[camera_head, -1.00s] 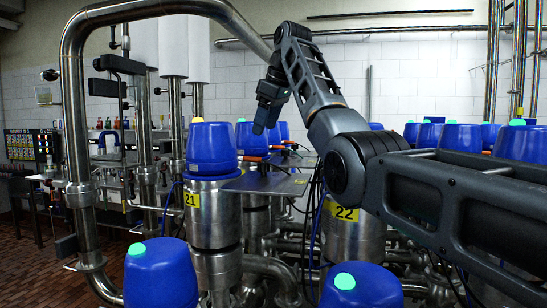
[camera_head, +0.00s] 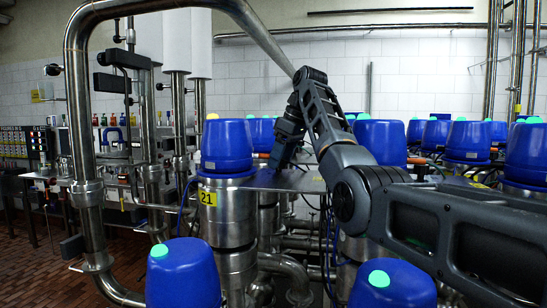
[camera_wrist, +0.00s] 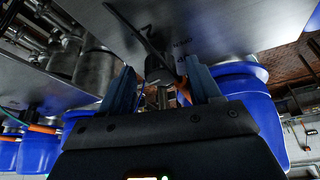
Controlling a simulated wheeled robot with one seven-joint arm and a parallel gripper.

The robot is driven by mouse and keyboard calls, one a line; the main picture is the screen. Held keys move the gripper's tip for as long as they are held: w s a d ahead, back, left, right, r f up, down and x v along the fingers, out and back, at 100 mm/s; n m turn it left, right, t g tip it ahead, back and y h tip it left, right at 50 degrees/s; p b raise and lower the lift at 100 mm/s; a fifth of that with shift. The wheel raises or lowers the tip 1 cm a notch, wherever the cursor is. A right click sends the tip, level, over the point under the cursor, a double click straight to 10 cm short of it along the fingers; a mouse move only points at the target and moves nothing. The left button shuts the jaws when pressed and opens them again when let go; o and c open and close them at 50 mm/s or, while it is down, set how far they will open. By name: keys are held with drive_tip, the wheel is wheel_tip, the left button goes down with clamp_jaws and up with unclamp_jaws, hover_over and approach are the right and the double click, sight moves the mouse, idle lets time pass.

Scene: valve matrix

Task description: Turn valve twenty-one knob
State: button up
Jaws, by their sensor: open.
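Valve twenty-one (camera_head: 228,215) is a steel cylinder with a yellow "21" label and a blue cap (camera_head: 226,147) with a small yellow-orange light on top. My gripper (camera_head: 277,163) is low, just right of that cap, above a grey metal plate. In the wrist view my gripper (camera_wrist: 160,82) is open, its two fingers spread. A dark cylindrical part (camera_wrist: 155,68) and an orange piece lie beyond the gap between them. A blue cap (camera_wrist: 258,105) is close beside the right finger; I cannot tell whether it is valve twenty-one's.
The grey plate (camera_head: 298,181) spans beside the valve. Two blue caps with green lights (camera_head: 183,275) (camera_head: 392,285) stand in front. More capped valves fill the right. A thick steel pipe (camera_head: 78,110) arches on the left.

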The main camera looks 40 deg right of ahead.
drive_tip(key=shift+c, duration=0.4)
drive_tip(key=c, duration=1)
drive_tip(key=shift+o, duration=0.2)
drive_tip(key=shift+m, duration=0.4)
drive_tip(key=m, duration=0.1)
drive_tip(key=m+h, duration=0.1)
drive_tip(key=m, duration=0.1)
drive_tip(key=shift+a+h, duration=0.2)
drive_tip(key=shift+h, duration=0.1)
drive_tip(key=m, duration=0.2)
drive_tip(key=m+h, duration=0.1)
drive_tip(key=m, duration=0.1)
drive_tip(key=shift+a+h, duration=0.15)
drive_tip(key=shift+h, duration=0.15)
drive_tip(key=m, duration=0.2)
drive_tip(key=m+g+h, duration=0.1)
drive_tip(key=m, duration=0.1)
drive_tip(key=shift+a+m+h, duration=0.1)
drive_tip(key=shift+m+h, duration=0.2)
drive_tip(key=shift+m, duration=0.1)
drive_tip(key=shift+w+a+m+g+h, duration=0.1)
drive_tip(key=shift+m+g+h, duration=0.15)
drive_tip(key=shift+m, duration=0.75)
drive_tip(key=shift+w+m+g+h, duration=0.15)
drive_tip(key=shift+m+g, duration=0.1)
drive_tip(key=shift+m, duration=0.75)
